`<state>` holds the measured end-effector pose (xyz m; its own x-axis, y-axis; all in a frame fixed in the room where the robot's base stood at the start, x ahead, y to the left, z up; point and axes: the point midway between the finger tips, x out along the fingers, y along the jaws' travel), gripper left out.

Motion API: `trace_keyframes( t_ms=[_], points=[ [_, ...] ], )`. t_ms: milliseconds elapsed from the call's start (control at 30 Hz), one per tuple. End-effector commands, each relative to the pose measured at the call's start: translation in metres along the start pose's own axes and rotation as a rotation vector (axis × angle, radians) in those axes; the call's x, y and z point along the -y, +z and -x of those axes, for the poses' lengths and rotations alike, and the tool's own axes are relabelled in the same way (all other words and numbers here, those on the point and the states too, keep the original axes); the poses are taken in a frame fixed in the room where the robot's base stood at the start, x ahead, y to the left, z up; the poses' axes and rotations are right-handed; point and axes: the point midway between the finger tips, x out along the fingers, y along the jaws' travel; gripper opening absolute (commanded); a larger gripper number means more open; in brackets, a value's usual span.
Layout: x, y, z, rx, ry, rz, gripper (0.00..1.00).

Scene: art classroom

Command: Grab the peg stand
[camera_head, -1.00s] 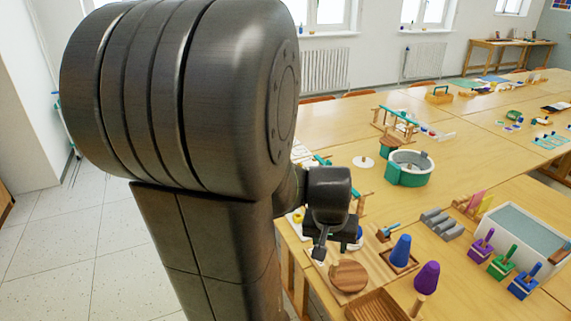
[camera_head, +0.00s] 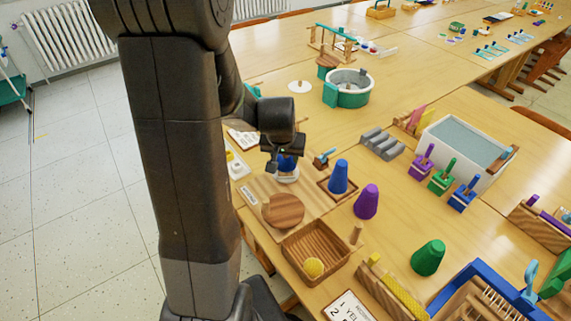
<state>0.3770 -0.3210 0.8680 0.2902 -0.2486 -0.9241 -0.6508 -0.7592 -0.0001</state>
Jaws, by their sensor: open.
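I cannot tell for sure which thing is the peg stand. A white round base with a short upright peg (camera_head: 299,87) stands at the back left of the near table, behind my gripper. A small upright wooden peg (camera_head: 356,233) stands beside the wooden tray, right of and in front of my gripper. My gripper (camera_head: 272,162) is open above the left edge of the table. It partly hides a blue object on a white base (camera_head: 287,175) just behind or below it. Whether it touches that object cannot be told.
A wooden board (camera_head: 255,190) with a round disc, a wooden tray (camera_head: 338,252) holding a yellow ball, and blue (camera_head: 339,177), purple (camera_head: 367,202) and green (camera_head: 429,257) cones crowd the near table. A teal-and-white round tub (camera_head: 349,87) stands behind.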

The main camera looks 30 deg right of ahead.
Motion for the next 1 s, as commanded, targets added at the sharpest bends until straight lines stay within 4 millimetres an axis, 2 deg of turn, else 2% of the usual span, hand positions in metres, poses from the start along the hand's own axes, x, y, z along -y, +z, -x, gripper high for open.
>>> trace_keyframes(
  t_ms=[233, 600, 933, 1000],
  points=[
    [0.001, 0.0, -0.013, 0.002, 0.0, 0.001, 0.43],
    [0.003, -0.002, -0.054, 0.001, 0.0, 0.001, 0.43],
    [0.003, -0.002, -0.058, -0.001, 0.0, 0.0, 0.43],
    [0.003, -0.002, -0.058, -0.001, 0.0, 0.001, 0.32]
  ],
)
